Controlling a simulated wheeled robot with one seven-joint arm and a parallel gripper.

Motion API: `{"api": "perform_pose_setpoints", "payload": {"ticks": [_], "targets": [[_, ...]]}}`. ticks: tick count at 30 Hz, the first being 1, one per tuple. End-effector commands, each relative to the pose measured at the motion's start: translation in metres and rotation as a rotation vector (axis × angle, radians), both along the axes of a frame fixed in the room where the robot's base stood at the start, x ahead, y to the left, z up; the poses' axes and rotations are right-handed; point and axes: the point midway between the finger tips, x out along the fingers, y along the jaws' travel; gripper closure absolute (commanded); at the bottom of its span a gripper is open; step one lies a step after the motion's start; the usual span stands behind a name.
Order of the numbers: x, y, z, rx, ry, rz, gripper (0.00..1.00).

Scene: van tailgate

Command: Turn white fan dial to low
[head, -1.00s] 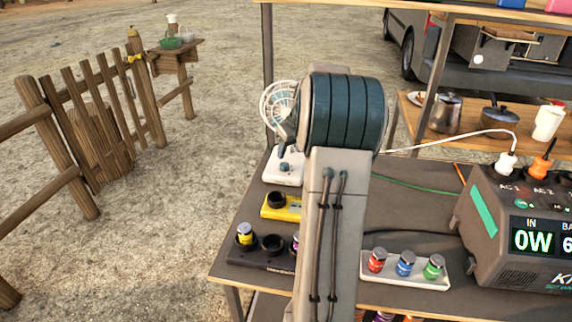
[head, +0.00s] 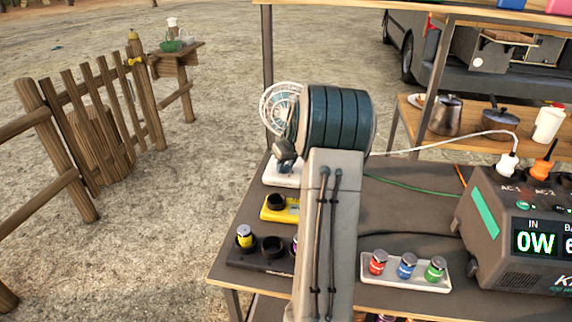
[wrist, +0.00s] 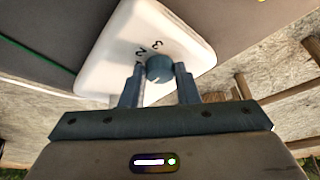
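The white fan (head: 276,105) stands at the far left corner of the table, its round cage partly hidden behind my arm. Its white base (head: 282,176) shows below, with the dial side covered by my gripper (head: 285,160). In the wrist view, the white base (wrist: 112,58) carries a blue-grey dial (wrist: 159,68) with the marks 3 and 2 beside it. My gripper's fingers (wrist: 159,80) stand one on each side of the dial, very close to it. I cannot tell whether they press on it. The dial's pointer direction is not clear.
A yellow block with a black ring (head: 280,207), a dark tray of jars (head: 262,256) and a white tray of coloured jars (head: 404,273) lie on the table (head: 405,210). A power station (head: 515,240) stands at the right. A table post (head: 268,75) rises behind the fan.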

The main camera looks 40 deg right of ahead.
Motion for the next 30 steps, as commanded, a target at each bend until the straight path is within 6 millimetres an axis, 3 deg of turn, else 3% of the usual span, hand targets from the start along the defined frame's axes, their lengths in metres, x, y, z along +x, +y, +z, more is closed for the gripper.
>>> {"api": "perform_pose_setpoints", "payload": {"ticks": [11,30], "targets": [[0.0000,0.0014,0.0005,-0.001,0.001,-0.068,0.94],[0.0021,0.0059,0.0015,-0.002,0.002,-0.545,0.94]]}}
